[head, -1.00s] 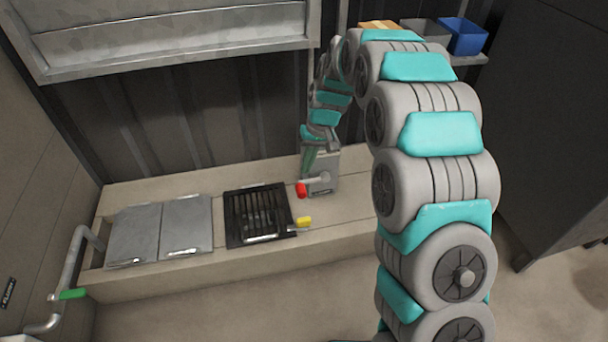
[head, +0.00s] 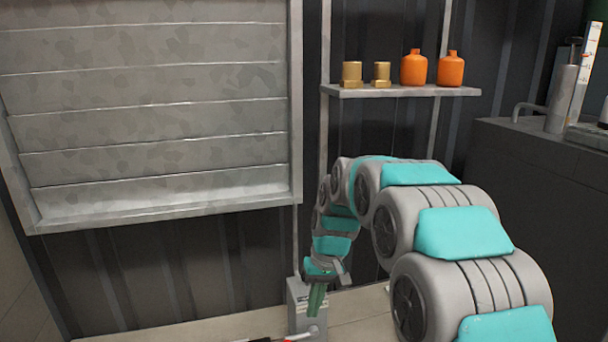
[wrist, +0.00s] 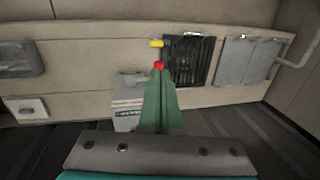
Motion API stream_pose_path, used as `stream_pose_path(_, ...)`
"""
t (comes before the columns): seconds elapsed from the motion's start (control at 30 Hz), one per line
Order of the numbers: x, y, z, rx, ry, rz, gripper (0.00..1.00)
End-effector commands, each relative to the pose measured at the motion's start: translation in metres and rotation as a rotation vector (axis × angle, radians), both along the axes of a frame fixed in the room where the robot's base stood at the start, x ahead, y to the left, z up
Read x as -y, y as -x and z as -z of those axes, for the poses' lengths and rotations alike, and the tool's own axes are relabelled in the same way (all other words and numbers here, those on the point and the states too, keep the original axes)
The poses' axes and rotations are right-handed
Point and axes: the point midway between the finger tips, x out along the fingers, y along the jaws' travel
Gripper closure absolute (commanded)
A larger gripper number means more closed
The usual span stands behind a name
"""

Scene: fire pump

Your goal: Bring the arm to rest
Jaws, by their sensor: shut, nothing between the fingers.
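My arm (head: 455,235) reaches out from the lower right in the head view and bends over toward the wall. My gripper (head: 316,300) hangs at its end, fingers pointing down, in front of a small grey box (head: 298,294). In the wrist view my gripper's green fingers (wrist: 160,85) lie together with nothing held. Their tips overlap a red handle end (wrist: 158,65) in the picture; I cannot tell whether they touch it. The grey box (wrist: 127,115) shows just left of the fingers there.
A low bench (wrist: 85,75) carries a black grate (wrist: 190,60), grey lids (wrist: 245,60) and a yellow handle (wrist: 156,44). A louvred panel (head: 150,105) is on the wall. A shelf (head: 400,91) holds brass fittings and orange bottles. A dark cabinet (head: 535,165) stands at right.

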Motion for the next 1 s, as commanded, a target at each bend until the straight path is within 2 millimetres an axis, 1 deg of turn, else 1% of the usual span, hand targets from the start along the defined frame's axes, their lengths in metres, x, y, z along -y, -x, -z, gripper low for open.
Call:
stream_pose_path(0.03, 0.008, 0.016, -0.015, -0.001, 0.009, 0.01, 1.0)
stream_pose_path(0.07, 0.013, 0.025, -0.02, -0.004, 0.014, 0.017, 1.0)
stream_pose_path(0.1, 0.019, 0.038, -0.027, -0.008, 0.022, 0.023, 1.0)
stream_pose_path(0.17, 0.028, 0.056, -0.036, -0.015, 0.034, 0.033, 1.0)
stream_pose_path(0.3, 0.048, 0.101, -0.055, -0.027, 0.063, 0.061, 1.0)
stream_pose_path(0.43, 0.066, 0.145, -0.069, -0.039, 0.09, 0.085, 1.0)
stream_pose_path(0.47, 0.07, 0.155, -0.071, -0.043, 0.096, 0.091, 1.0)
stream_pose_path(0.5, 0.075, 0.169, -0.074, -0.049, 0.104, 0.099, 1.0)
stream_pose_path(0.57, 0.082, 0.189, -0.079, -0.053, 0.117, 0.112, 1.0)
stream_pose_path(0.6, 0.087, 0.203, -0.08, -0.058, 0.126, 0.121, 1.0)
stream_pose_path(0.67, 0.094, 0.223, -0.083, -0.064, 0.138, 0.134, 1.0)
stream_pose_path(0.8, 0.109, 0.271, -0.087, -0.079, 0.167, 0.164, 1.0)
stream_pose_path(0.9, 0.117, 0.302, -0.086, -0.09, 0.184, 0.186, 1.0)
stream_pose_path(1.0, 0.123, 0.324, -0.085, -0.095, 0.197, 0.201, 1.0)
